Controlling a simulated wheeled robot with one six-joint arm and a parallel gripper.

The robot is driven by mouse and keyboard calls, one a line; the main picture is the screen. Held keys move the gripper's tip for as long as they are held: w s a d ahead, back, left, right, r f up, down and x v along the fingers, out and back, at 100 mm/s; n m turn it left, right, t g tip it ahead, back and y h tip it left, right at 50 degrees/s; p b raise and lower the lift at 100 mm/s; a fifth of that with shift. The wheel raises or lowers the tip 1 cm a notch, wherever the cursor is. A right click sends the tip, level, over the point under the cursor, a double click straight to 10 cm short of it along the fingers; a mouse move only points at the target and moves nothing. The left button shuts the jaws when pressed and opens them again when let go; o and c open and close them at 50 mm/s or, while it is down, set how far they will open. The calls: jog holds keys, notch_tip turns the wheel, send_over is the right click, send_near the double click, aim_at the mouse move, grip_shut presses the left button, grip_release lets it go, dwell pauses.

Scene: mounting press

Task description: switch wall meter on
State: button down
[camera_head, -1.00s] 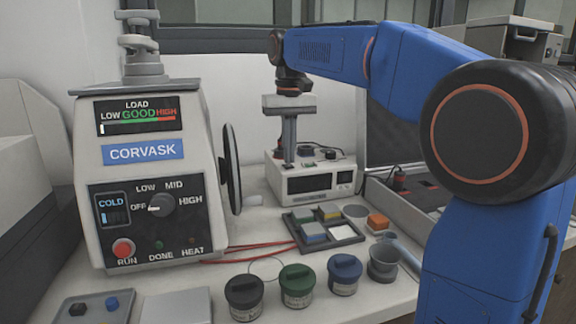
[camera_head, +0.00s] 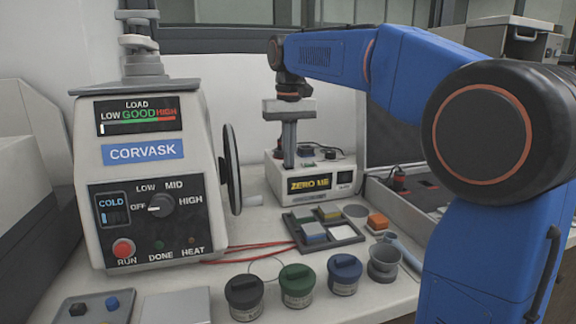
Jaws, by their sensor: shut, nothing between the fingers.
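The wall meter (camera_head: 314,184) is a white box at the back of the bench, right of the CORVASK press. Its front display is lit and reads "ZERO ME" in yellow. My gripper (camera_head: 289,164) points straight down over the left part of the meter's top, with its fingers together and nothing seen in them. The tips are at or just above the top surface; I cannot tell whether they touch. Small controls on the meter's top are partly hidden behind the fingers.
The CORVASK press (camera_head: 150,170) with its side handwheel (camera_head: 231,170) stands left of the meter. An open case (camera_head: 405,210) lies to the right.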

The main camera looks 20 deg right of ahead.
notch_tip(320, 180, up, 7)
dwell(1.1)
